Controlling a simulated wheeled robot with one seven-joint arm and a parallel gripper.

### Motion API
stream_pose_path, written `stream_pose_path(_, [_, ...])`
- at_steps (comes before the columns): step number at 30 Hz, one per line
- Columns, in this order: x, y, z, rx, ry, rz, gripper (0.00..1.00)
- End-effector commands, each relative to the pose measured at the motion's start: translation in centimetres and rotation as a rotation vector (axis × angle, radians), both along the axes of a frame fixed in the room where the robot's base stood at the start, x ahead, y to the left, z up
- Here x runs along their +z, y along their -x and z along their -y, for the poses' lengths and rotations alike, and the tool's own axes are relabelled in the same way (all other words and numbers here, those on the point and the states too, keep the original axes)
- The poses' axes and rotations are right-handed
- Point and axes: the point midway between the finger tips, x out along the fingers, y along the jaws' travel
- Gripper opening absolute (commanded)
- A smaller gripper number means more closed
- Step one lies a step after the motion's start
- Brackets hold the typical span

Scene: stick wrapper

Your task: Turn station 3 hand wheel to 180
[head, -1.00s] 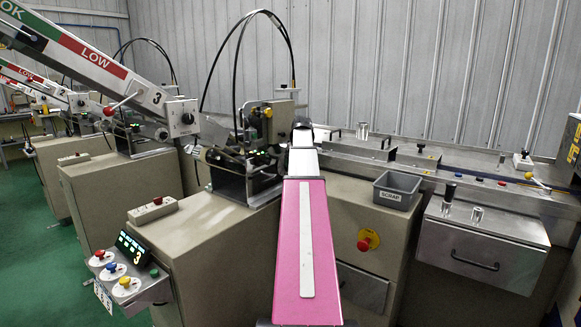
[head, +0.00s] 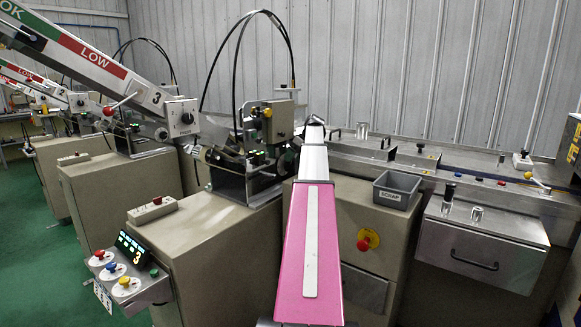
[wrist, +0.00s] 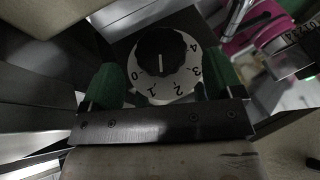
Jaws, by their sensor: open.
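Station 3 bears a "3" on its sloped magazine (head: 155,96) and on its lit panel (head: 133,250) in the head view. A dark round wheel (head: 287,161) shows partly behind the station's head, beside my arm; I cannot tell for sure that it is the hand wheel. In the wrist view a round black knob (wrist: 160,53) sits on a white dial (wrist: 180,82) numbered 0 to 4, with a white line on the knob. My gripper (wrist: 160,72) is open, its green fingers apart on either side of the dial in the picture. Contact cannot be told. The head view hides the gripper behind my arm.
A grey scrap bin (head: 396,190) stands right of my arm. A red stop button (head: 367,239) is on the cabinet below. The conveyor (head: 470,178) runs to the right, with a metal drawer (head: 482,255) beneath. Black cables (head: 240,60) arch above the station.

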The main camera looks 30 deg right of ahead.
Motion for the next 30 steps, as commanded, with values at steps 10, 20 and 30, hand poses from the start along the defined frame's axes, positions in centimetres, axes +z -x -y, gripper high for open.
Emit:
stream_pose_path(10, [-3.3,-0.9,-1.7,0.000,0.001,0.000,0.86])
stream_pose_path(20, [-3.5,-1.0,-1.7,-0.001,0.002,0.000,0.86])
stream_pose_path(30, [-3.5,-1.0,-1.7,-0.001,0.005,0.002,0.36])
